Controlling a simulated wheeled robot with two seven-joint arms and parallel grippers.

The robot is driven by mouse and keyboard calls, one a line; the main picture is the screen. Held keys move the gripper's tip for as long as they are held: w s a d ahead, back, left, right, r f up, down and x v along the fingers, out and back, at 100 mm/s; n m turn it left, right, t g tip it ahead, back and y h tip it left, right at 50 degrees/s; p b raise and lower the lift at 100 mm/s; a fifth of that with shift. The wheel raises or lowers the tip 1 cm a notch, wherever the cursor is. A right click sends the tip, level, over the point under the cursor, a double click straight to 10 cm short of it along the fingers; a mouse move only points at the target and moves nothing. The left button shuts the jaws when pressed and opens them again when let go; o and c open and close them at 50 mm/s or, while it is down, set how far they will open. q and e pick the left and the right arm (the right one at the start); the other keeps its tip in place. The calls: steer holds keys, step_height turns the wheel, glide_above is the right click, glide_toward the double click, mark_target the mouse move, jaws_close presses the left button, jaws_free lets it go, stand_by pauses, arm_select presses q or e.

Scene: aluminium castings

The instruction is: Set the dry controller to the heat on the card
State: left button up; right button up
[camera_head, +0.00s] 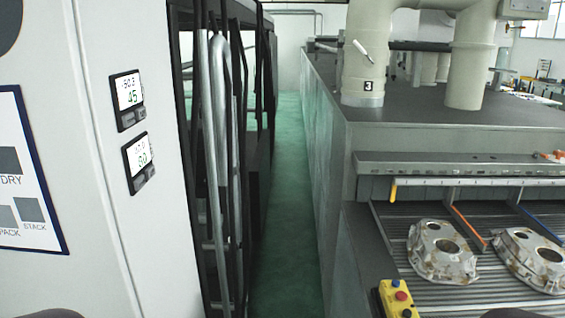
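Two small black controllers with white screens are on the white cabinet face at the left. The upper controller (127,99) shows a small top number, hard to read, and a green number that looks like 45. The lower controller (140,162) shows a green number that looks like 90 or 80; its top line is unclear. I cannot tell from any label which is the dry controller. A blue-edged board (22,238) at the left edge, partly cut off, has grey boxes with the words DRY, PACK and STACK. No card with a readable heat shows. Neither gripper is in view.
A green floor aisle (287,200) runs between a black frame with grey pipes (220,150) and a grey machine (450,115). Metal castings (440,255) lie on the slatted conveyor at the right. A yellow button box (398,300) stands at its front.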

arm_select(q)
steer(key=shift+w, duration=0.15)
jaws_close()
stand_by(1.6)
